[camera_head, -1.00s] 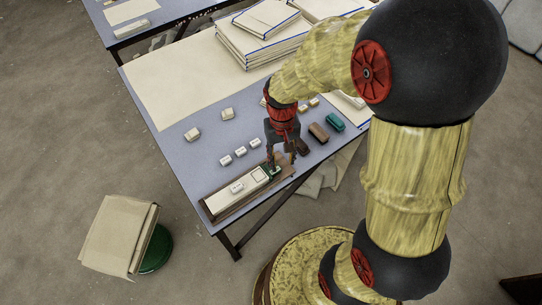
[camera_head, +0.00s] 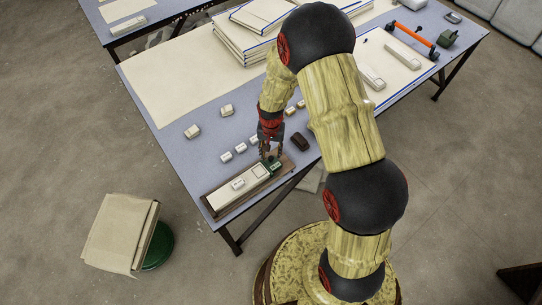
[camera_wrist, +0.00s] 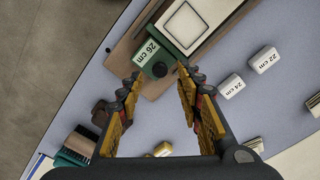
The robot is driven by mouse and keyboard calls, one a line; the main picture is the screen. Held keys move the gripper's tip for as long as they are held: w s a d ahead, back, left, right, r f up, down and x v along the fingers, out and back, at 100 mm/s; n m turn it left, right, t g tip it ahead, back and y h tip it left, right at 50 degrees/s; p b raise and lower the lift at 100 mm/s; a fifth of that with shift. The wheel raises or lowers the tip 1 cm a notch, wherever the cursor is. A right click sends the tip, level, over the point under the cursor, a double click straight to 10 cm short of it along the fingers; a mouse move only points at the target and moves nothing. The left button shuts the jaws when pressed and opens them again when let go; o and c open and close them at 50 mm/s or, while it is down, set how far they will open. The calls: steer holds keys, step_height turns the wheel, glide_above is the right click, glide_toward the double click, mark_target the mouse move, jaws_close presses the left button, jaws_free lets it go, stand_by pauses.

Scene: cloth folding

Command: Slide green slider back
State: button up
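The green slider (camera_head: 276,166) sits at the right end of a long wooden tray (camera_head: 218,211), against a cream plate (camera_head: 239,186). My gripper (camera_head: 270,155) is over the slider end in the head view. Whether the fingertips are down at knob height is hard to tell.
Small white labelled blocks (camera_head: 240,147) lie behind the tray, including a "24 cm" block (camera_wrist: 231,86) and a "22 cm" block (camera_wrist: 263,59). A dark brown block (camera_head: 299,141) is right of my gripper. Stacked boards (camera_head: 240,45) stand farther back. The table edge runs close along the tray.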

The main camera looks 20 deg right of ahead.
mark_target(271, 157)
steer(key=shift+f, duration=1.55)
steer(key=shift+c, duration=0.7)
steer(key=c, duration=0.8)
jaws_close()
